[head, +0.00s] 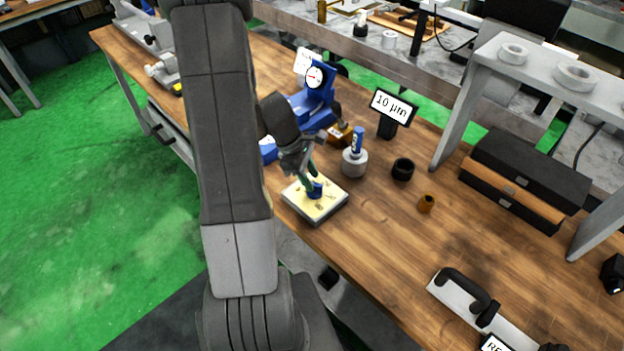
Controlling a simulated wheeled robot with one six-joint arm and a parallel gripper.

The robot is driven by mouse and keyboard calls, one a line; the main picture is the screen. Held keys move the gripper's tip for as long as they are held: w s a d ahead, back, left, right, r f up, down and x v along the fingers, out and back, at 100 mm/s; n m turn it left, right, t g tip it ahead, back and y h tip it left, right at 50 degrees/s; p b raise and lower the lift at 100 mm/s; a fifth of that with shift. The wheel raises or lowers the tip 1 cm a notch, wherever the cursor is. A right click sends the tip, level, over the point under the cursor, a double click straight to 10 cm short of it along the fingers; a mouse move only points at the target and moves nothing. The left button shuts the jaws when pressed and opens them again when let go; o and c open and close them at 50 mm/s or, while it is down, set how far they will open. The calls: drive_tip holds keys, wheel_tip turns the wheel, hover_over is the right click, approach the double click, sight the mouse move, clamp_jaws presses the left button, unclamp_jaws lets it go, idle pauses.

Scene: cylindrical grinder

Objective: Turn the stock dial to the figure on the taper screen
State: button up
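The stock dial is a cream plate (327,204) with dark marks and a blue knob (316,190) in its middle, near the bench's front edge. The marks are too small to read. My gripper (311,182) points down over the plate, with its fingertips at the blue knob. One finger shows at the knob's left; the view is too small to tell whether the fingers touch or grip it.
A blue stand with a round gauge (315,78) is behind my gripper.

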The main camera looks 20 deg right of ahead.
drive_tip(key=shift+x, duration=1.05)
drive_tip(key=shift+s, duration=0.1)
clamp_jaws()
drive_tip(key=shift+m, duration=0.3)
drive_tip(key=m+y, duration=0.1)
drive_tip(key=m, duration=0.2)
drive_tip(key=m+g+y, duration=0.1)
drive_tip(key=m, duration=0.1)
drive_tip(key=shift+d+m, duration=0.2)
drive_tip(key=shift+m, duration=0.2)
drive_tip(key=m+y, duration=0.1)
drive_tip(key=m, duration=0.1)
drive_tip(key=m+y+b, duration=0.1)
drive_tip(key=m, duration=0.2)
drive_tip(key=shift+d+g, duration=0.1)
drive_tip(key=shift+g, duration=0.2)
drive_tip(key=shift+m, duration=0.3)
